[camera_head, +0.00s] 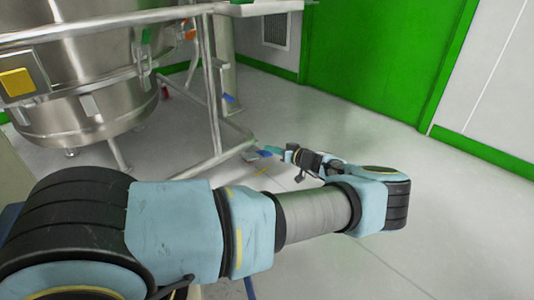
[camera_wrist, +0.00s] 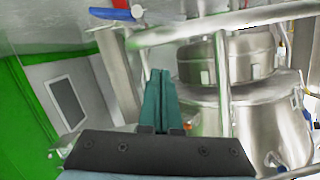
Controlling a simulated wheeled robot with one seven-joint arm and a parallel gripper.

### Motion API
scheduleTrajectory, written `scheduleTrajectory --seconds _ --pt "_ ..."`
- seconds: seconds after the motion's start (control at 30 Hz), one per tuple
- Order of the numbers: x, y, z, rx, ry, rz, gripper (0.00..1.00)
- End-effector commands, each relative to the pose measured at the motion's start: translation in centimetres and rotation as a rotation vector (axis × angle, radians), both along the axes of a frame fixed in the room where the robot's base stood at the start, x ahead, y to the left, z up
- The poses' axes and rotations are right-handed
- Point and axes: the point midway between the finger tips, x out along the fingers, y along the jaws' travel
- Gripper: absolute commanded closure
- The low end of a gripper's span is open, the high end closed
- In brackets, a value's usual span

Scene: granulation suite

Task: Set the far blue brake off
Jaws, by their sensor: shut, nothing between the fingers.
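Two blue brake levers show low on the steel frame in the head view. The far blue brake (camera_head: 229,98) is small, by the foot of the rear post. The near blue brake (camera_head: 264,154) is by the front end of the lower rail. My gripper (camera_head: 272,149), with teal fingers, is close beside the near one in the picture; I cannot tell if they touch. In the wrist view my gripper (camera_wrist: 157,80) is shut and empty. A blue lever (camera_wrist: 112,13) shows at that view's top left, clear of the fingers. Whether either brake is on or off is too small to tell.
A steel vessel (camera_head: 85,110) stands inside the tubular frame (camera_head: 213,90) at left, with rails near my gripper. The wrist view seems upside down and shows the vessel (camera_wrist: 250,115) too. A green door (camera_head: 375,50) is behind. The floor (camera_head: 340,125) at right is clear.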

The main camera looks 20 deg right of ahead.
Motion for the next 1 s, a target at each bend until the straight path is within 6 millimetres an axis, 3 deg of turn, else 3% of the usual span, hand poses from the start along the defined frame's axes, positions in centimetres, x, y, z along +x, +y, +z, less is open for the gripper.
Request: scheduleTrajectory --seconds 0.4,0.63,1.0 --pt "7.2 4.3 -2.4 0.0 0.002 0.005 1.0" --pt "6.5 4.8 -5.2 0.0 0.002 0.001 1.0" --pt "6.3 5.0 -5.7 0.0 0.002 0.0 1.0"
